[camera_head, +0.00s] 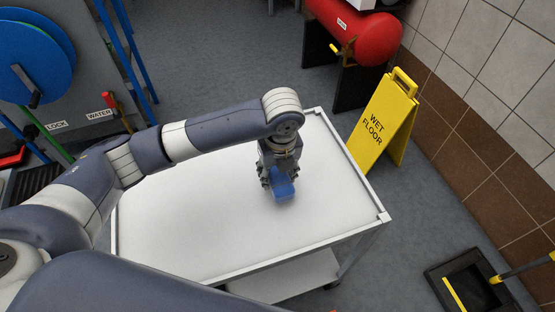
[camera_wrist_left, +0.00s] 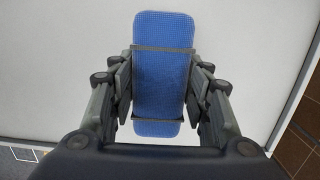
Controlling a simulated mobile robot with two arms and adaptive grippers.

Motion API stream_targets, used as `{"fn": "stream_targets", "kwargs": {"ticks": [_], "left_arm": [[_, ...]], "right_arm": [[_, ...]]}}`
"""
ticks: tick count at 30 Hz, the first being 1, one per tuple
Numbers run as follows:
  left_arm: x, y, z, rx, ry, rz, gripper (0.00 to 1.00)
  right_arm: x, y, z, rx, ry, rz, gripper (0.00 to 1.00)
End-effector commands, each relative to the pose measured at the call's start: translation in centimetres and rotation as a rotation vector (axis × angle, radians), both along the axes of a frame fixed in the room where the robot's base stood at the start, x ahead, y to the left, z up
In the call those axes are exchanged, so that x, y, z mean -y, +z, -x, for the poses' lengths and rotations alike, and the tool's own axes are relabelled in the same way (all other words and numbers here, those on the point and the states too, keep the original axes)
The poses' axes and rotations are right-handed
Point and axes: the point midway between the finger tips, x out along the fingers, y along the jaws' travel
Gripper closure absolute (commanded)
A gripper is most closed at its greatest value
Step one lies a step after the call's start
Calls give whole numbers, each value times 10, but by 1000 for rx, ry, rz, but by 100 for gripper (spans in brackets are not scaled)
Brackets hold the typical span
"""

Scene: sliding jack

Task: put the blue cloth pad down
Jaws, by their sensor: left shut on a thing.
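The blue cloth pad (camera_head: 284,189) is in my left gripper (camera_head: 279,180), over the right part of the white cart top (camera_head: 190,220). In the left wrist view the pad (camera_wrist_left: 162,70) is a long blue block with rounded corners, and the left gripper's fingers (camera_wrist_left: 160,92) are shut on its two long sides. The pad is at or close above the cart top; I cannot tell whether it touches. My right gripper is not in view.
The cart has a raised rim and a lower shelf (camera_head: 285,280). A yellow wet floor sign (camera_head: 383,118) stands beyond its right side. A red tank (camera_head: 360,30) is at the back. A black dustpan (camera_head: 470,285) lies at lower right. The cart top around the pad is clear.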

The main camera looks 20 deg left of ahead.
Motion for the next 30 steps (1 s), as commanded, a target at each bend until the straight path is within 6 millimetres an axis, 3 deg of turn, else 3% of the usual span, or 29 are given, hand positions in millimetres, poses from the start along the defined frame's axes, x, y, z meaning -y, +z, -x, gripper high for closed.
{"fn": "stream_targets", "kwargs": {"ticks": [6, 12, 17, 25, 30], "left_arm": [[-5, -2, -45, 1, 3, 1, 78], [-9, -6, -68, 1, 0, 1, 78], [-10, -9, -72, -1, -1, 0, 78], [-10, -40, -72, 0, -2, 0, 78], [-10, -42, -72, 3, -2, 0, 78]], "right_arm": [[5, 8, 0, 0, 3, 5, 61], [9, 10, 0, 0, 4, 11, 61], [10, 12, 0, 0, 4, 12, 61], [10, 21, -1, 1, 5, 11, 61], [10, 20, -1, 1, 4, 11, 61]]}}
